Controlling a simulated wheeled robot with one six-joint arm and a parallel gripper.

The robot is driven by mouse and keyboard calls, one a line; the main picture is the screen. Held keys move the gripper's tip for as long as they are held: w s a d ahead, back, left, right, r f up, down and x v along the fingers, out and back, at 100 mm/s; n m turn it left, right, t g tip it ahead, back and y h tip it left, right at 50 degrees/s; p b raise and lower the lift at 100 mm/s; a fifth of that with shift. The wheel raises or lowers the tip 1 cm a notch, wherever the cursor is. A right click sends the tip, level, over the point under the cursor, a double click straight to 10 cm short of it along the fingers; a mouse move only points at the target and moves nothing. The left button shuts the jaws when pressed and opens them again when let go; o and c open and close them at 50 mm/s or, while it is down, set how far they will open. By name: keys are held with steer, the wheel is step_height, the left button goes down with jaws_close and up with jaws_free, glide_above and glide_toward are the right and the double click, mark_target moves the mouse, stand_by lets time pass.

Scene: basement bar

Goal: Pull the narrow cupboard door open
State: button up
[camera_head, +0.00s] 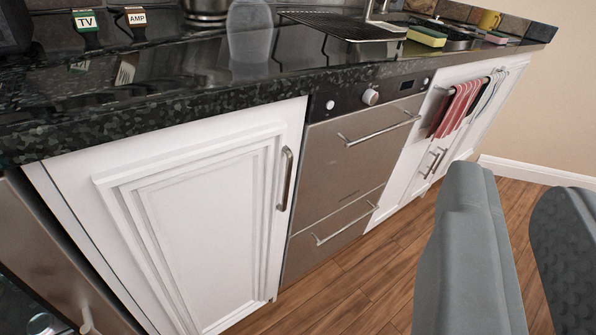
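The narrow cupboard door (190,225) is a white panelled door at the left, below the dark counter. It looks shut. Its upright metal bar handle (286,179) is near the door's right edge. My gripper (520,185) shows as two grey fingers at the lower right, with a gap between them. It is open, and nothing shows between the fingers. It is apart from the door and handle, well to their right in the picture. The lower ends of the fingers are cut off by the frame.
A steel oven (345,165) with bar handles stands right of the door. Further right are white sink cupboards (425,150) with red towels (458,110). A steel appliance (50,265) edges the left. The dark counter (180,100) overhangs the door. Wooden floor (375,275) is clear.

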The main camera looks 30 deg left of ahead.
steer(key=w+a+f+n+y, duration=0.1)
steer(key=w+a+f+y, duration=0.15)
steer(key=w+f, duration=0.35)
steer(key=w+a+f+n+y, duration=0.1)
steer(key=w+a+f, duration=0.2)
steer(key=f, duration=0.4)
steer(key=n+g+y, duration=0.2)
steer(key=g+y, duration=0.1)
steer(key=y, duration=0.2)
glide_toward(287, 186)
steer(key=x, duration=1)
steer(key=shift+w+a+f, duration=0.1)
steer(key=shift+w+a, duration=0.1)
steer(key=shift+w, duration=0.1)
jaws_close()
